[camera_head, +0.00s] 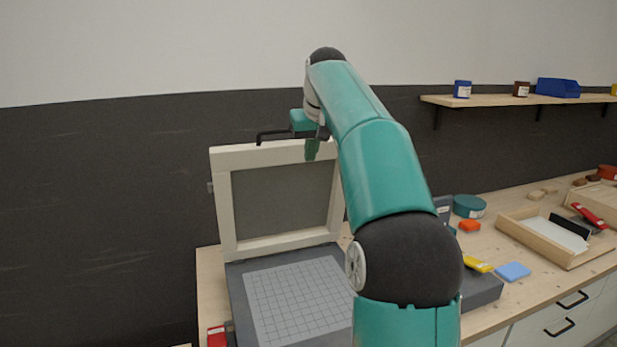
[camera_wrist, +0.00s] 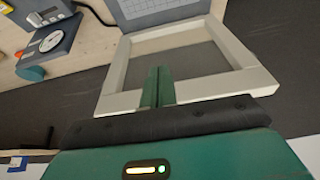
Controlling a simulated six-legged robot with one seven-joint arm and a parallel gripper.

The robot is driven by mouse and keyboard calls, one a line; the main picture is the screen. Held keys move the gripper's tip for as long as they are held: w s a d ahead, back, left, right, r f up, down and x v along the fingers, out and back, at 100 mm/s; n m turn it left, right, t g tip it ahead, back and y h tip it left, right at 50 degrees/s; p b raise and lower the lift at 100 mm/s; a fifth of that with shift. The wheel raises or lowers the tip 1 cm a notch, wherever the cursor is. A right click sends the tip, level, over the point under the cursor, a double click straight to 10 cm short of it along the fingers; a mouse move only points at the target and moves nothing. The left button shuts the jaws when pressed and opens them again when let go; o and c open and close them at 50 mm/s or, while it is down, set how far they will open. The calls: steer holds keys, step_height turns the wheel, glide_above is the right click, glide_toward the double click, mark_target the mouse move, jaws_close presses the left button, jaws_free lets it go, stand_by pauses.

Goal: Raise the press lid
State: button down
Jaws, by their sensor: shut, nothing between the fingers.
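The press lid is a cream-coloured frame (camera_head: 223,205) with a dark grey screen panel. It stands raised, close to upright and leaning slightly back, at the back of the grey press base (camera_head: 240,300) with its white gridded sheet. A black handle (camera_head: 275,133) runs along the lid's top edge. My gripper (camera_head: 312,150) is at the top edge, right of the lid's middle, with its green fingers in front of the frame. In the wrist view my gripper (camera_wrist: 157,84) is shut and empty, its fingers overlapping the lid frame (camera_wrist: 118,68). Whether they touch it is unclear. My arm hides the lid's right side.
On the bench to the right are a blue sponge-like block (camera_head: 513,271), a yellow item (camera_head: 478,264), an orange item (camera_head: 469,226), a teal round tin (camera_head: 468,206) and a wooden tray (camera_head: 530,243). A wall shelf (camera_head: 500,100) is at upper right. Space left of the lid is clear.

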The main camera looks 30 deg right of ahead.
step_height(320, 180, down, 6)
steer(key=s, duration=0.1)
steer(key=shift+s+a, duration=0.25)
steer(key=shift+a, duration=0.15)
steer(key=shift+r, duration=0.1)
stand_by(1.4)
